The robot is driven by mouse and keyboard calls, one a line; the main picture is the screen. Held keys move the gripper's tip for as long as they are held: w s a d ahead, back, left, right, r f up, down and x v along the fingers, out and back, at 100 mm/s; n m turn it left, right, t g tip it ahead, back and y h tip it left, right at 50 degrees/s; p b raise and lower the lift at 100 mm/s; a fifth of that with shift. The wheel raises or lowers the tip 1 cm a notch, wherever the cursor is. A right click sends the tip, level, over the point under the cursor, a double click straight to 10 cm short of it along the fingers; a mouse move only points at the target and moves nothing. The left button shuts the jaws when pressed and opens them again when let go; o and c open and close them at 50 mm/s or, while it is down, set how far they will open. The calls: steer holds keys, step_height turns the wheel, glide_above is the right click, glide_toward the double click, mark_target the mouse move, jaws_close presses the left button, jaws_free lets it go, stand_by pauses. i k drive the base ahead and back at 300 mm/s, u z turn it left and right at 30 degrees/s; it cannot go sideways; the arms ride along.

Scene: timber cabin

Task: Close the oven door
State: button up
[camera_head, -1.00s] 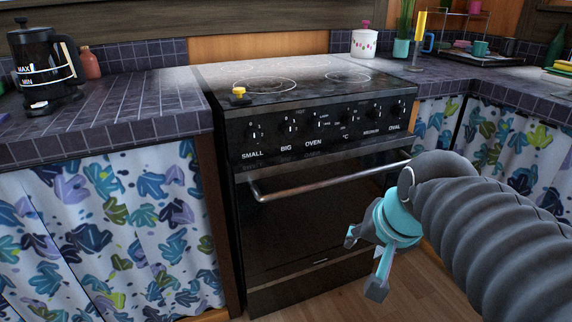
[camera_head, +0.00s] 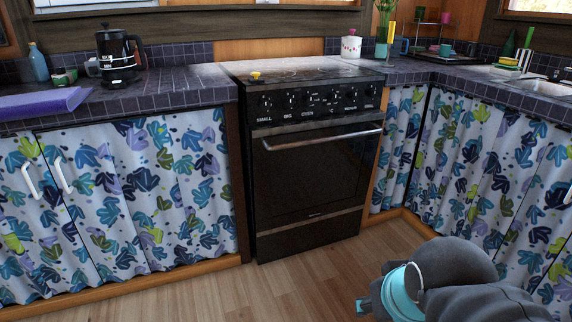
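The black oven (camera_head: 300,225) stands between the tiled counters. Its door (camera_head: 310,178) is upright and looks flush with the oven front, with a silver bar handle (camera_head: 322,138) along its top. My gripper (camera_head: 362,306) is at the bottom right, low and in front of the oven, apart from the door. Its fingers are mostly hidden behind the teal wrist part, so I cannot tell whether they are open.
Wooden floor (camera_head: 290,285) is clear in front of the oven. Curtained cabinets with white handles (camera_head: 62,174) stand on the left. Another curtained cabinet run (camera_head: 480,170) is on the right, near my arm.

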mark_target(305, 170)
steer(key=u, duration=0.7)
steer(key=i, duration=0.95)
steer(key=z, duration=0.65)
